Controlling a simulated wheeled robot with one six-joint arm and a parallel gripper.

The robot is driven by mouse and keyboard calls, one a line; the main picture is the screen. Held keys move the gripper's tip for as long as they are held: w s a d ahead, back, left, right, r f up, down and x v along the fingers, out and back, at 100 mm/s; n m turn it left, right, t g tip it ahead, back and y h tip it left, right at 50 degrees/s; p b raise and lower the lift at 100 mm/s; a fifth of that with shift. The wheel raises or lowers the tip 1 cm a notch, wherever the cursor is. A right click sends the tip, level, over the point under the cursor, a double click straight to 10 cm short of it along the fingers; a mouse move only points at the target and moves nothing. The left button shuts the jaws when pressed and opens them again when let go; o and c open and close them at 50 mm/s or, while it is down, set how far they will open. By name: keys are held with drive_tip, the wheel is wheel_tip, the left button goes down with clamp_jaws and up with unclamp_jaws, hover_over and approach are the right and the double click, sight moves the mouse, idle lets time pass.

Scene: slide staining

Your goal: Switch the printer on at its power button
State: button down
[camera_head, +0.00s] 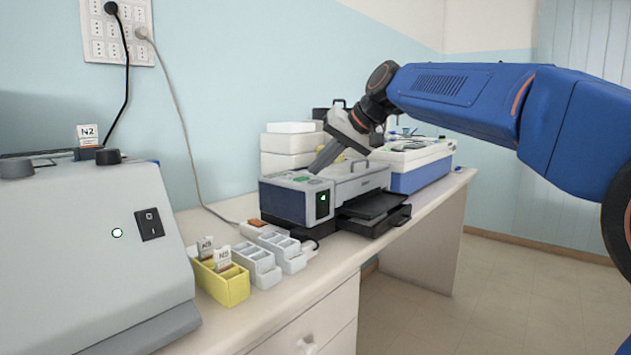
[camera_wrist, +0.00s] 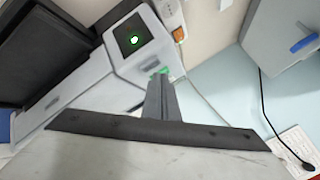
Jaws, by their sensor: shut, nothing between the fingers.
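The grey printer (camera_head: 284,204) stands on the bench in the middle of the head view, with a black tray out at its front. Its small dark screen (camera_head: 322,204) shows a green mark; the screen is also in the wrist view (camera_wrist: 127,33). Green markings (camera_head: 300,178) show on the printer's top. My gripper (camera_head: 314,170) is shut and empty, pointing down at the top near the screen end. In the wrist view its fingertips (camera_wrist: 160,78) are right at a green button (camera_wrist: 161,71), partly covering it. I cannot tell whether they touch it.
A yellow slide box (camera_head: 228,286) and white slide trays (camera_head: 256,266) stand left of the printer. A large grey machine (camera_head: 80,240) with a black switch is at the near left. White boxes (camera_head: 290,145) and a blue-and-white unit (camera_head: 420,175) stand behind. A cable runs along the wall.

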wheel_tip(320, 180, up, 6)
idle(0.8)
drive_tip(key=s+d+f+m+h, duration=0.2)
drive_tip(key=s+d+f+h, duration=0.2)
drive_tip(key=s+d+f, duration=1.45)
drive_tip(key=s+d+f+h, duration=0.2)
drive_tip(key=s+d+f, duration=0.4)
drive_tip(key=s+f, duration=0.4)
drive_tip(key=s+d+f+h, duration=0.1)
drive_tip(key=s+d+f, duration=0.6)
drive_tip(key=s+f, duration=0.3)
drive_tip(key=shift+s+f+m+h, duration=0.3)
drive_tip(key=shift+f+h, duration=0.1)
drive_tip(key=shift+f, duration=0.55)
